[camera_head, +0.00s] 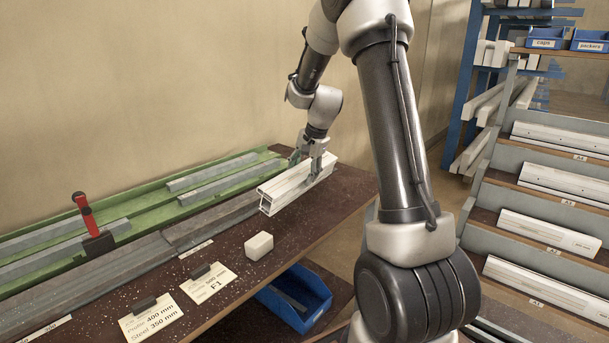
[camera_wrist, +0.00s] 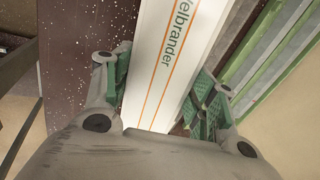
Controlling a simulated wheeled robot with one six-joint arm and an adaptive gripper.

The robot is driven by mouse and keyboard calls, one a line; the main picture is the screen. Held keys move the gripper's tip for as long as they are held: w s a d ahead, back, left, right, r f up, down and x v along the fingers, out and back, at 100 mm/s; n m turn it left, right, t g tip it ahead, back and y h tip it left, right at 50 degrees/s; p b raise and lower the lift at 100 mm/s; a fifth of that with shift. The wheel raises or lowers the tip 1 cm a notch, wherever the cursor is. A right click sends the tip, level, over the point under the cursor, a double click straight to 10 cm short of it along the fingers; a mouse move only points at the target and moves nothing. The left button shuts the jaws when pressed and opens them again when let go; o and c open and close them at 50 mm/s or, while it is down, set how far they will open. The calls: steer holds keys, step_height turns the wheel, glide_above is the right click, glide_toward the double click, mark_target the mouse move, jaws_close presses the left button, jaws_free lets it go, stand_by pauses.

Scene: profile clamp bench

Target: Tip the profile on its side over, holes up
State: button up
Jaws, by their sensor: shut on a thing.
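The white profile (camera_head: 290,190) lies lengthwise on the dark bench top, its open hollow end facing the front left. In the wrist view the profile (camera_wrist: 185,60) shows a smooth white face with orange lines and printed lettering; no holes show on that face. My gripper (camera_head: 314,160) is at the far part of the profile, reaching down from above. In the wrist view my gripper (camera_wrist: 165,100) has its green-padded fingers on either side of the profile, shut on it. Whether the profile's underside touches the bench is hidden.
A green clamp bed (camera_head: 140,212) with grey bars runs along the wall, with a red-handled clamp (camera_head: 84,212). A small white block (camera_head: 259,245) and paper cards (camera_head: 208,283) lie on the bench. A blue bin (camera_head: 297,296) is below. A profile rack (camera_head: 540,225) stands right.

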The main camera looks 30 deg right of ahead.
steer(key=shift+m, duration=0.6)
steer(key=shift+t, duration=0.4)
steer(key=shift+s+d+f+t+y, duration=0.35)
steer(key=shift+s+t, duration=0.25)
steer(key=shift+t, duration=0.25)
steer(key=shift+s+d+f+t+y, duration=0.2)
steer(key=shift+s+f+t, duration=0.3)
steer(key=shift+t, duration=0.35)
steer(key=shift+s+f+t, duration=0.15)
steer(key=shift+f+t, duration=0.1)
steer(key=shift+f, duration=0.25)
steer(key=shift+s+f+t, duration=0.15)
steer(key=shift+f+t, duration=0.1)
steer(key=shift+f, duration=1.4)
